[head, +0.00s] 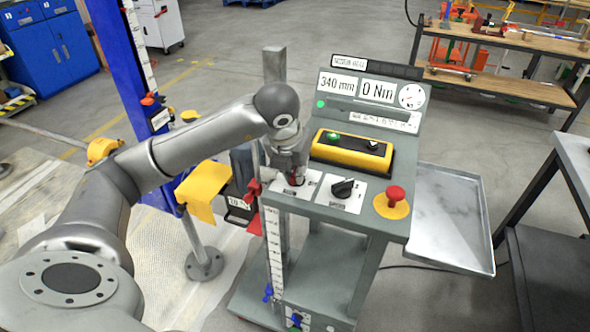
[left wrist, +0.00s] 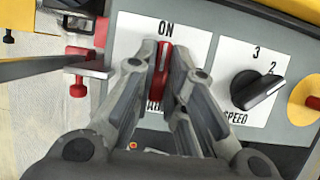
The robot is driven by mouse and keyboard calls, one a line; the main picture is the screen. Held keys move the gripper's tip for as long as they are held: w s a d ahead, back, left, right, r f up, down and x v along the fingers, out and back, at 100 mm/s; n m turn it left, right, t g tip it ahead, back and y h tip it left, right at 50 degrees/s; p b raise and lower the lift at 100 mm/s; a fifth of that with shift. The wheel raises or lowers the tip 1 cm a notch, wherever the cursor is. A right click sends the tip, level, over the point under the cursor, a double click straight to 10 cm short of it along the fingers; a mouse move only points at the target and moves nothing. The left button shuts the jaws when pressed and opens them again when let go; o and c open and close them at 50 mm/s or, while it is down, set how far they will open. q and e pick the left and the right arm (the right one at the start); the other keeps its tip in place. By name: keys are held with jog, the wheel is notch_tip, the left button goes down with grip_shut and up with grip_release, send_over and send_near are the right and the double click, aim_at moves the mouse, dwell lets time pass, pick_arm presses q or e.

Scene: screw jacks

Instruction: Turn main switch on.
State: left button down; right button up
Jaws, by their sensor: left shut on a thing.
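The main switch is a red handle (left wrist: 162,70) on a white plate (left wrist: 195,42) with the word ON above it. In the left wrist view the handle stands nearly upright in the picture, its top just under ON. My left gripper (left wrist: 165,72) is shut on the handle, one finger on each side. The lower part of the plate's lettering is hidden by the fingers. In the head view my left gripper (head: 294,178) reaches down onto the left part of the sloping control panel (head: 335,220), and only a little red shows there. My right gripper is not in view.
A black speed knob (head: 342,188) and a red mushroom button (head: 395,193) sit right of the switch. Behind are a yellow button box (head: 350,152) and displays reading 340 mm and 0 Nm (head: 376,90). A red clamp (head: 252,190) stands close on the left.

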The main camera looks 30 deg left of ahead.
pick_arm(q)
jog(key=shift+s+d+f, duration=0.1)
jog(key=shift+f, duration=0.15)
jog(key=c, duration=1.6)
grip_release()
jog(key=shift+o, duration=0.6)
jog(key=shift+r, duration=0.1)
jog(key=v, duration=1.1)
jog(key=shift+r, duration=0.45)
